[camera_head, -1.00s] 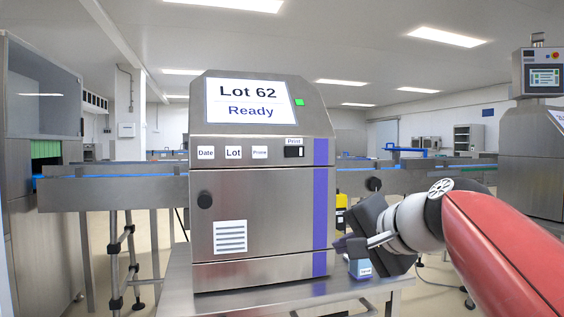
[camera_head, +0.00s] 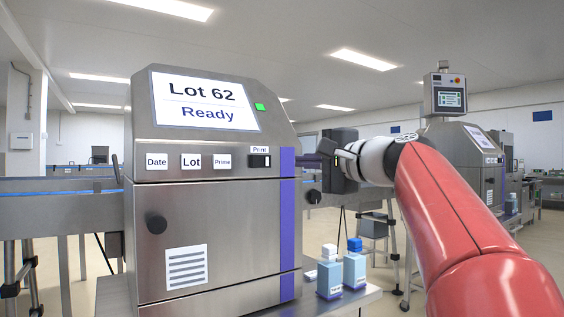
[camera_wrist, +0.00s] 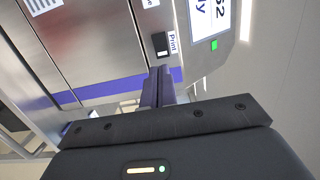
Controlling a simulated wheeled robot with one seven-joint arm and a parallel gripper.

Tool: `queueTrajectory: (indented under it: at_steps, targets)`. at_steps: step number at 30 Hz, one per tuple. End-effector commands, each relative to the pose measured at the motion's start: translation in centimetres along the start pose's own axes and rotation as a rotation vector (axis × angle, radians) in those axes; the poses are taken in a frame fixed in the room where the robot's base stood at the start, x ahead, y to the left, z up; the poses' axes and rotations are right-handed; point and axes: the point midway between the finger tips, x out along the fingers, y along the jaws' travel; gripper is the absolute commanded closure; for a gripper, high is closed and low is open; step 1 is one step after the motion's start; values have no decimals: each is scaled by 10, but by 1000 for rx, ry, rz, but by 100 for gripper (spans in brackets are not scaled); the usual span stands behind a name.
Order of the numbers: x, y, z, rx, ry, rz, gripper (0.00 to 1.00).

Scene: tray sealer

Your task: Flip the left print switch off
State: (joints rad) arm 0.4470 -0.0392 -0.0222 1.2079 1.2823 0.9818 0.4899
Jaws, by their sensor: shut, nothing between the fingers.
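The print switch (camera_head: 259,161) is a small black and white rocker under a "Print" label on the front of the near steel printer (camera_head: 215,215). Its screen (camera_head: 205,101) reads "Lot 62 Ready". The switch also shows in the wrist view (camera_wrist: 161,44), just beyond my fingertips. My gripper (camera_head: 318,160) is to the right of the switch, at about its height, by the printer's purple stripe. In the wrist view its fingers (camera_wrist: 158,72) are together with nothing between them, pointing at the panel. I cannot tell if they touch it.
Date, Lot and Prime buttons (camera_head: 191,161) sit left of the switch. A black knob (camera_head: 156,223) sticks out below. Two small bottles (camera_head: 355,265) stand on the table at the right. Another printer (camera_head: 470,165) stands farther back right.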

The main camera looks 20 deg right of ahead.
Motion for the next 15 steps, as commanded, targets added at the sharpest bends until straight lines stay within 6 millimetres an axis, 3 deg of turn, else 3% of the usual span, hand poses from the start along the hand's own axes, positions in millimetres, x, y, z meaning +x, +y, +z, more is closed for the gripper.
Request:
queueTrajectory:
  at_steps: [15]
  targets:
    - [102,-2,1,1,-4,2,100]
